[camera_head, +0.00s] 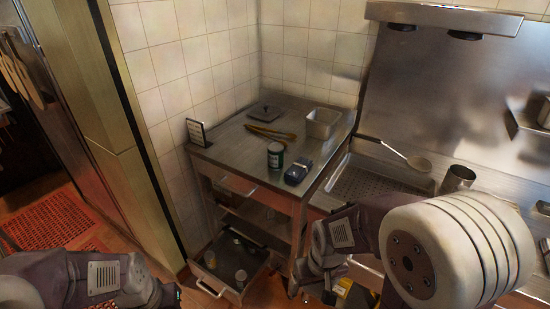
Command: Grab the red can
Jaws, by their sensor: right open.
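I cannot make out a clearly red can. A dark green can (275,155) with a pale label stands upright on the steel side table (227,150). Small containers, one of them a jar (240,276), stand in the open lower drawer (226,292); their colours are hard to tell. My right gripper (318,288) is open at the bottom centre, low in front of the table and apart from the can. My left arm comes in at the bottom left; its gripper (172,295) is small and dark at the frame's lower edge, its jaws unclear.
A dark blue packet (297,173) lies beside the can. A metal tub (322,122), wooden tongs (270,133) and a dark lid (264,112) are behind. A ladle (418,163) and a metal cup (457,179) are at the grill. A yellow object (345,286) is near my right gripper.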

